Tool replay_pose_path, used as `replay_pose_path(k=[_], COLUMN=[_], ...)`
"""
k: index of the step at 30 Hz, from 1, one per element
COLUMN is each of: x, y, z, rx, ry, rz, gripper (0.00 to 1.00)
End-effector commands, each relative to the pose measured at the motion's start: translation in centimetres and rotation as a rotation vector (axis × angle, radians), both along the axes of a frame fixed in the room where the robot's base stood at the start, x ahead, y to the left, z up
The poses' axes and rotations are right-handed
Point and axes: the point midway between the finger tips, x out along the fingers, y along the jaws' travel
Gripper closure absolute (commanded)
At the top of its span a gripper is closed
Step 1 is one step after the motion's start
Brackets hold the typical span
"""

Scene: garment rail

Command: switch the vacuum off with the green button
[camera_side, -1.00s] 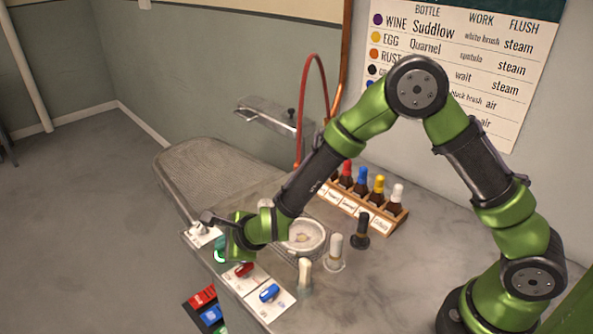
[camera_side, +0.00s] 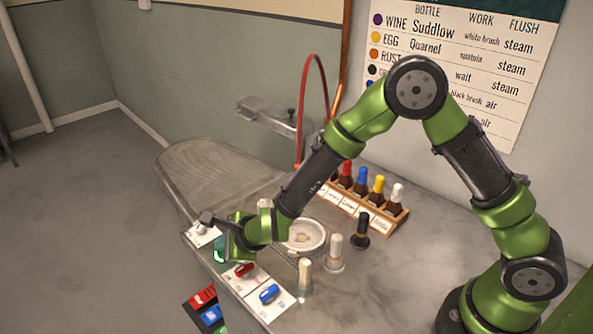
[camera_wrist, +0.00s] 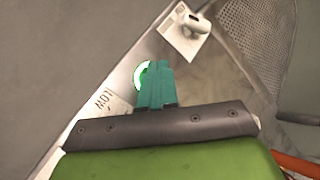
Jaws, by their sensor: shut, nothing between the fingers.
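The green button (camera_side: 219,257) is on the front edge of the worktop, between a white switch and a red switch. It shows as a bright green ring in the wrist view (camera_wrist: 140,76), partly covered by my fingers. My gripper (camera_side: 221,246) is shut and empty, with its teal fingers pointing down at the button. In the wrist view the closed fingertips (camera_wrist: 158,66) overlap the ring's right side. I cannot tell whether they touch the button or how far it is pressed.
A white switch (camera_side: 202,231), a red switch (camera_side: 244,269) and a blue switch (camera_side: 269,293) line the edge. Brushes, a white dish (camera_side: 304,236) and a rack of bottles (camera_side: 381,215) stand behind. The mesh board (camera_side: 205,170) is clear. Coloured pedals (camera_side: 208,312) sit below.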

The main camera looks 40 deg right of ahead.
Motion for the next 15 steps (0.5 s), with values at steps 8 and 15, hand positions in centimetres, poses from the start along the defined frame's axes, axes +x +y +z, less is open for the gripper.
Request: replay_pose_path(k=[8,15], x=[-0.04,-0.09], y=[-0.01,-0.06], z=[-0.91,-0.98], rx=[0.0,-0.001], ry=[0.003,0.005], rz=[-0.001,-0.001], gripper=[1.0,1.0])
